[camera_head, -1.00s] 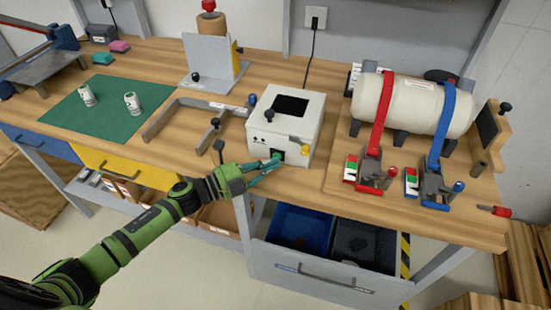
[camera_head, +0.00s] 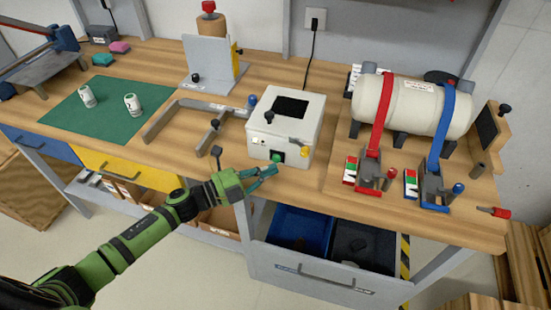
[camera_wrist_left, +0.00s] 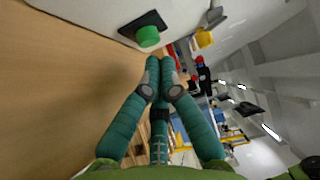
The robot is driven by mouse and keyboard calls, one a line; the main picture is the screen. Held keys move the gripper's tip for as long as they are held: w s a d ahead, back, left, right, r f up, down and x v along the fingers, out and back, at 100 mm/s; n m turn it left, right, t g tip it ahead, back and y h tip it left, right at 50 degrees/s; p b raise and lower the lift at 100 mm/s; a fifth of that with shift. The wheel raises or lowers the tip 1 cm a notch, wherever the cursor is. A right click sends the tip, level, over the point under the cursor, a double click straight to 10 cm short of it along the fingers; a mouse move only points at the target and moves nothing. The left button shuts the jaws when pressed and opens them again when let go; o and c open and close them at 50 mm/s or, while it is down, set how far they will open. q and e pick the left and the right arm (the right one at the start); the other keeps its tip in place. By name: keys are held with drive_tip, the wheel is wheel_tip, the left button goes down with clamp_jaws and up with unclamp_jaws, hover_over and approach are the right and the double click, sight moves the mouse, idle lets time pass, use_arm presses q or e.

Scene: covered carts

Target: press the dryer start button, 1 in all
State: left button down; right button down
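A white box (camera_head: 288,120), which looks like the dryer, stands on the bench with a dark panel in its top. The green button (camera_head: 277,157) sits on a black plate low on its front face. It also shows in the left wrist view (camera_wrist_left: 148,36), uncovered. My left gripper (camera_head: 273,170) is just in front of and below the button. Its teal fingers (camera_wrist_left: 159,62) are together at the tips with nothing between them. A small gap shows between fingertips and button. My right gripper is in neither view.
A yellow knob (camera_head: 304,152) sits on the box beside the button. A grey bracket frame (camera_head: 180,118) lies to its left, near a green mat (camera_head: 95,120) with two white cans. A strapped cream tank (camera_head: 410,103) stands to the right. An open drawer (camera_head: 320,283) is below.

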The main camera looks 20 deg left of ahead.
use_arm(q)
drive_tip(key=shift+s, duration=0.1)
drive_tip(key=shift+s+a+r+p, duration=0.1)
drive_tip(key=shift+s+p, duration=0.8)
drive_tip(key=shift+s, duration=1.5)
